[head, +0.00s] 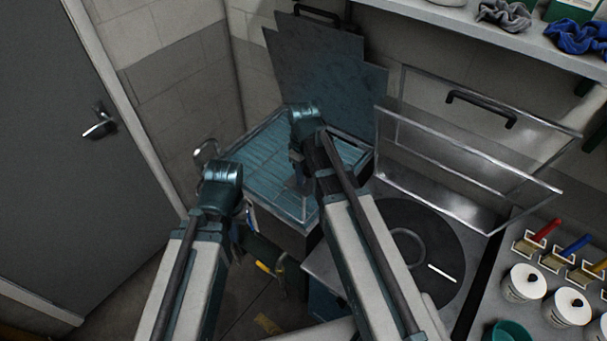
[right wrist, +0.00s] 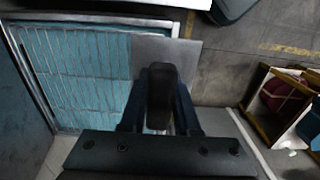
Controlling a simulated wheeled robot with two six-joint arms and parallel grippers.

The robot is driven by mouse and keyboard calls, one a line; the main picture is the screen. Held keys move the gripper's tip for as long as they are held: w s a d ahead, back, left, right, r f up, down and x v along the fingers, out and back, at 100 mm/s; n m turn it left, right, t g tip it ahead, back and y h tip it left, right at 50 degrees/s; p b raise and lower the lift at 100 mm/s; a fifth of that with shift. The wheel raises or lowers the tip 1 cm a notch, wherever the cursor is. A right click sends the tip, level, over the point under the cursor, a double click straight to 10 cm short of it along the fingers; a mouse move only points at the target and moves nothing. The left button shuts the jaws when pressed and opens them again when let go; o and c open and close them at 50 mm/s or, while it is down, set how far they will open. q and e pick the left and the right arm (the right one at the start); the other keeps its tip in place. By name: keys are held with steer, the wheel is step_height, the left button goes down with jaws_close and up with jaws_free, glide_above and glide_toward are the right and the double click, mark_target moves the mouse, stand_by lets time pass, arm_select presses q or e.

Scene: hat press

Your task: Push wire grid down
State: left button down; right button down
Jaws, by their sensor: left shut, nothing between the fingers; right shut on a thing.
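The wire grid (head: 262,165) is a rectangular metal frame with thin parallel wires over a teal surface, in the middle of the head view. It also fills the upper left of the right wrist view (right wrist: 75,70). My right gripper (head: 301,184) is over the grid's front right part. In the right wrist view its fingers (right wrist: 160,100) are shut on a dark, rounded handle-like piece (right wrist: 160,88), beside a flat metal plate (right wrist: 165,52) at the grid's edge. My left gripper (head: 243,232) is shut and empty, lower and left of the grid, partly hidden by its arm.
A dark upright panel (head: 318,75) stands behind the grid. A raised clear lid (head: 460,165) with a black handle and a round dark plate (head: 440,235) are at the right. White pots (head: 525,283) stand on the right counter. A grey door (head: 55,150) is at the left.

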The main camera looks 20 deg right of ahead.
mark_target(303, 220)
step_height(303, 220, down, 22)
steer(key=b, duration=2.1)
steer(key=shift+b, duration=0.3)
steer(key=shift+s, duration=0.1)
steer(key=c, duration=0.6)
jaws_free()
steer(key=shift+c, duration=0.2)
steer(key=shift+r, duration=0.1)
step_height(303, 220, up, 14)
steer(key=p, duration=1.4)
steer(key=shift+f, duration=0.2)
